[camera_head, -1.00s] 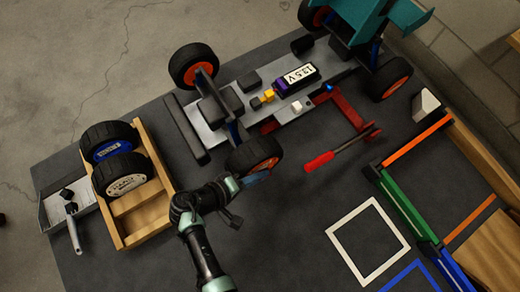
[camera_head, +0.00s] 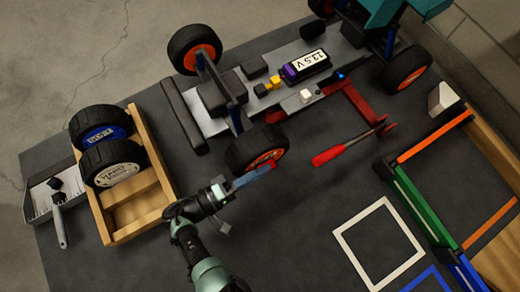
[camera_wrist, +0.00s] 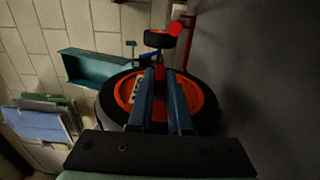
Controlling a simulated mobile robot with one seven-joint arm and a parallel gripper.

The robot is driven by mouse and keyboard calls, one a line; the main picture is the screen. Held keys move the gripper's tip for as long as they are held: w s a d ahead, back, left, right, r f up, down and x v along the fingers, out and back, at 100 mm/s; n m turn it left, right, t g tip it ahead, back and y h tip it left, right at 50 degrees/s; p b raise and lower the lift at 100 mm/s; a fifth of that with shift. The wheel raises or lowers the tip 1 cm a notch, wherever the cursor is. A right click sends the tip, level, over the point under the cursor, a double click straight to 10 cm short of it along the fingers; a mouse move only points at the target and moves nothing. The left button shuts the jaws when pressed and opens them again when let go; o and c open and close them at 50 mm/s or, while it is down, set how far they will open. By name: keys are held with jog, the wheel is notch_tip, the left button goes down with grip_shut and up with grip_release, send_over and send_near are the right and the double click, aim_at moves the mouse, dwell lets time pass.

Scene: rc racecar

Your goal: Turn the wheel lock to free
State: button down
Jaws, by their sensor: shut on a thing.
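The near front wheel (camera_head: 243,155) of the car has a black tyre and an orange rim, and stands upright on its axle. My gripper (camera_head: 270,165) reaches it from below, with its blue fingers at the rim's outer face. In the wrist view the same wheel (camera_wrist: 207,104) lies behind my two fingers (camera_wrist: 161,76), which point at its middle. A narrow red-orange part (camera_wrist: 161,73) shows between the fingertips and looks like the wheel lock at the hub. The fingers are closed on it. They hide most of the lock, so I cannot tell its turn position.
A red jack with a red handle (camera_head: 328,157) lies right of the wheel. A wooden crate (camera_head: 155,160) with two spare wheels stands at the left. A white square outline (camera_head: 347,240) marks the mat at the lower right. Coloured bins (camera_head: 420,210) stand at the right.

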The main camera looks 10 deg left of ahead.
dwell(0.4)
jog(key=c, duration=0.8)
grip_release()
jog(key=shift+c, duration=0.2)
jog(key=v, duration=1.3)
